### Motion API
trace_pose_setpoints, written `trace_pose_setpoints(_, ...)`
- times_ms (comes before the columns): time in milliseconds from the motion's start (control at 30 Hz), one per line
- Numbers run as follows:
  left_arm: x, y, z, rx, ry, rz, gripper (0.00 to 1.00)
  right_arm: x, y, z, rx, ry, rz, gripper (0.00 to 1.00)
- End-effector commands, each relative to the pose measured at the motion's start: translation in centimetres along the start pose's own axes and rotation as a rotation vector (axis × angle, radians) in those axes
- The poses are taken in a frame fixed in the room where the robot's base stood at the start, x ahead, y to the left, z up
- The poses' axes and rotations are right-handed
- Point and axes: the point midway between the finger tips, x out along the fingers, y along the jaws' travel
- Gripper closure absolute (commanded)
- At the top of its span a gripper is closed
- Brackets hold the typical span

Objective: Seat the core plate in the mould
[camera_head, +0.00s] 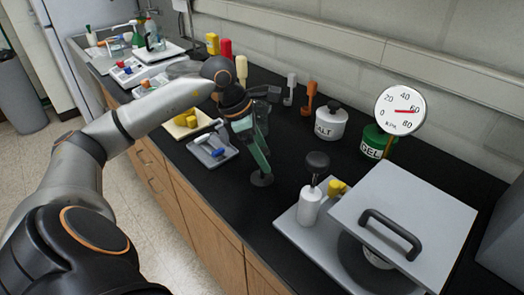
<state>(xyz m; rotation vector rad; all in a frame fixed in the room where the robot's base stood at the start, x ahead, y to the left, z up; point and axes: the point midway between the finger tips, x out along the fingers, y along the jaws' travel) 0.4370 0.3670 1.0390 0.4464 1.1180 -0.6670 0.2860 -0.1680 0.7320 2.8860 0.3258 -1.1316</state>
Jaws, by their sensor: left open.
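My left gripper (262,176) hangs from the wrist in the middle of the view, pointing down over the black counter, open. Greenish, see-through-looking faces show along its fingers, and I see nothing clearly held. I cannot tell for sure which things are the core plate and the mould. A grey tray (226,155) with a blue-handled piece lies left of the gripper. A pale board (176,131) with a yellow piece lies behind that tray, partly behind my arm. My right gripper is out of view.
At the right, a grey square plate with a black handle (390,233) sits on a pale base (285,222), with a white cylinder and a kPa dial (400,109). Jars (331,123) and small coloured pieces stand along the wall. The counter front of the jars is bare.

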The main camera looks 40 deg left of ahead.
Motion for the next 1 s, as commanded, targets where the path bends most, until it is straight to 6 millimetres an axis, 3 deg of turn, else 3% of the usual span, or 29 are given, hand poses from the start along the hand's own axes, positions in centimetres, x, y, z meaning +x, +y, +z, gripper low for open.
trace_pose_setpoints(67, -0.01, 0.0, 0.0, 0.0, 0.0, 0.0, 0.21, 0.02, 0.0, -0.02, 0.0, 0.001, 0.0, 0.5)
trace_pose_setpoints(767, -0.06, 0.01, 0.01, -0.001, 0.0, 0.0, 1.0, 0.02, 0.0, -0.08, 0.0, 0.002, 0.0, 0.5)
trace_pose_setpoints(1000, -0.07, 0.01, 0.01, -0.001, 0.0, 0.0, 1.0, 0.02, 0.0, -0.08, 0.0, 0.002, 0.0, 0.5)
